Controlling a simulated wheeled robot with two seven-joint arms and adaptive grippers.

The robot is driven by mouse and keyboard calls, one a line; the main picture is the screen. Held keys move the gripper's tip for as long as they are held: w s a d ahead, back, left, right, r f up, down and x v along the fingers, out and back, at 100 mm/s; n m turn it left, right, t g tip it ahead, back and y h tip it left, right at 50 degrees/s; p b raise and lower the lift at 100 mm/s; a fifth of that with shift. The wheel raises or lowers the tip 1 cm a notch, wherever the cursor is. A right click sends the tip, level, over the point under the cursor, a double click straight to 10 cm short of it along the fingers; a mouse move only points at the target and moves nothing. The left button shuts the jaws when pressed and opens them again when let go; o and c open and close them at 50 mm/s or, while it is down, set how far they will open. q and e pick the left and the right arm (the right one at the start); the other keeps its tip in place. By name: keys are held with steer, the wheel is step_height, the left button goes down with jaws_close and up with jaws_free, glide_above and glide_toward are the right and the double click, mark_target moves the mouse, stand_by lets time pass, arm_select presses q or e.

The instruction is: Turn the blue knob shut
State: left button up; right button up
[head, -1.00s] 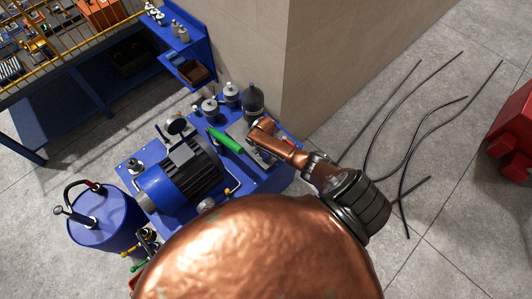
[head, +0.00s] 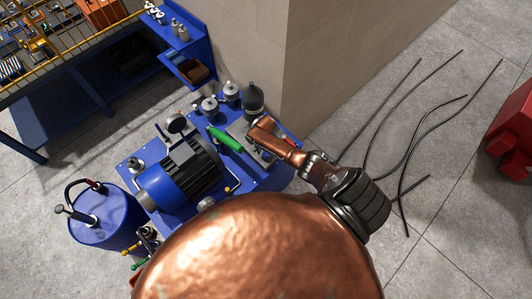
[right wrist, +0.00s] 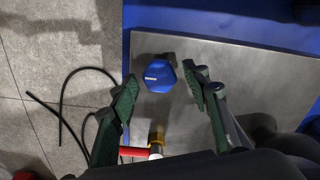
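The blue knob (right wrist: 159,76) shows in the right wrist view as a faceted blue cap with a small pale mark, above a grey metal plate (right wrist: 250,75). My right gripper (right wrist: 160,74) is open, with a green-padded finger on each side of the knob. Gaps show between the pads and the knob, so I see no grip on it. In the head view my copper right wrist (head: 268,137) reaches over the right part of the blue machine (head: 150,160), and the knob and fingertips are hidden there. My left gripper is not in view.
A red handle (right wrist: 134,152) and a brass fitting (right wrist: 156,138) lie just below the knob in the right wrist view. A motor (head: 180,178), a green cylinder (head: 226,140) and a dark bottle (head: 252,100) stand nearby. Black hoses (head: 405,170) lie on the floor at right.

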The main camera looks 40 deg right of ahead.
mark_target(266, 154)
step_height(266, 154, up, 12)
stand_by(0.8)
steer(key=shift+s+a+f, duration=0.1)
stand_by(0.3)
